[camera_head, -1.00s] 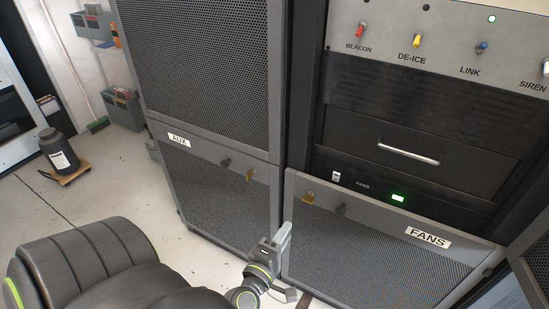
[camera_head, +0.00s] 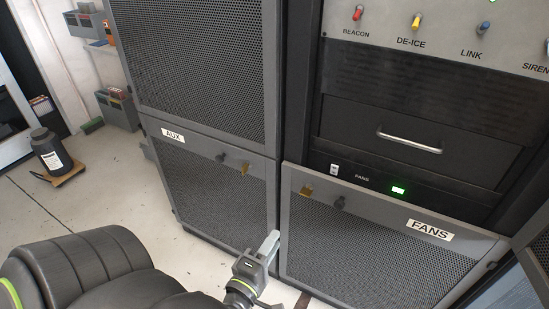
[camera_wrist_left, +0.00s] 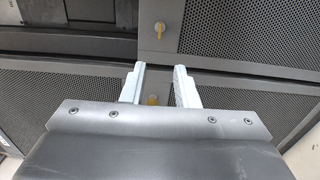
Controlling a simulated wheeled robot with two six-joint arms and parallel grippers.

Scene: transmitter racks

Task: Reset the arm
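My left gripper (camera_head: 270,246) is low in front of the racks, near the gap between the AUX panel (camera_head: 215,205) and the FANS panel (camera_head: 375,245). In the left wrist view its two pale fingers (camera_wrist_left: 159,78) stand apart with nothing held between them. A yellow latch (camera_wrist_left: 159,28) shows beyond the fingertips, and another yellow piece (camera_wrist_left: 152,99) shows between the fingers farther back. My right gripper is not in view.
Above the FANS panel are a lit green display (camera_head: 397,190), a small white switch (camera_head: 334,169) and a drawer with a metal handle (camera_head: 409,142). Coloured toggles line the top panel (camera_head: 440,40). A black canister (camera_head: 48,150) stands on the left floor, which is otherwise fairly clear.

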